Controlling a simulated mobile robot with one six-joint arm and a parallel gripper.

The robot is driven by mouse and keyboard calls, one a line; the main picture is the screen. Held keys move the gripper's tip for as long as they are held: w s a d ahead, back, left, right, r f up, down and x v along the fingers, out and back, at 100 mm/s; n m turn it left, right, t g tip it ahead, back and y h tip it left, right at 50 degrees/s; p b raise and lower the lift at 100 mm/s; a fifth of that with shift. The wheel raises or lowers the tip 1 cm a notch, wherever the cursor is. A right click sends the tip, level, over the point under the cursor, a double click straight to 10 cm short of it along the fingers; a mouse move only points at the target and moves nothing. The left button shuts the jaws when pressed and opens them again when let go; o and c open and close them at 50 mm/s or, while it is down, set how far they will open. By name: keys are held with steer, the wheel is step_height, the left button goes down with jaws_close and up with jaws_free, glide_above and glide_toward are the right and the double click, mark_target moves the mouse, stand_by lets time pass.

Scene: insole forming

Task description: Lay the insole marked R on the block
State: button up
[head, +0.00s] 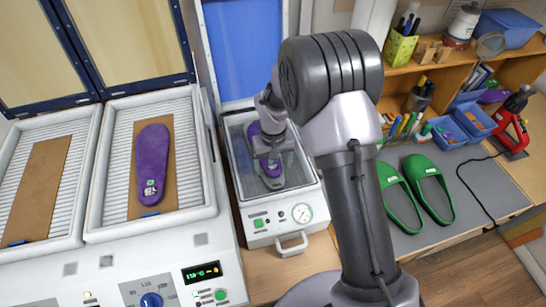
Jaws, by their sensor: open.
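One purple insole (152,165) lies flat on a brown board in the right tray of the white machine at left. It has a small green and white mark near its lower end, too small to read. Another purple insole (254,133) is in the open press (234,185) at the middle, partly hidden by my gripper. I cannot make out the block beneath it. My gripper (270,168) is open, over or around this insole, with my arm coming from the right. Whether the fingers touch it cannot be told.
The left tray holds a bare brown board (38,190). The press's blue lid (243,45) stands raised behind it. Green slippers (428,188) lie on a grey mat at right, below a wooden shelf of tools and bins. A red tool (512,125) with a cable stands far right.

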step_height(320, 180, up, 17)
steer(key=p, duration=0.1)
steer(key=shift+p, duration=0.4)
steer(key=shift+s, duration=0.1)
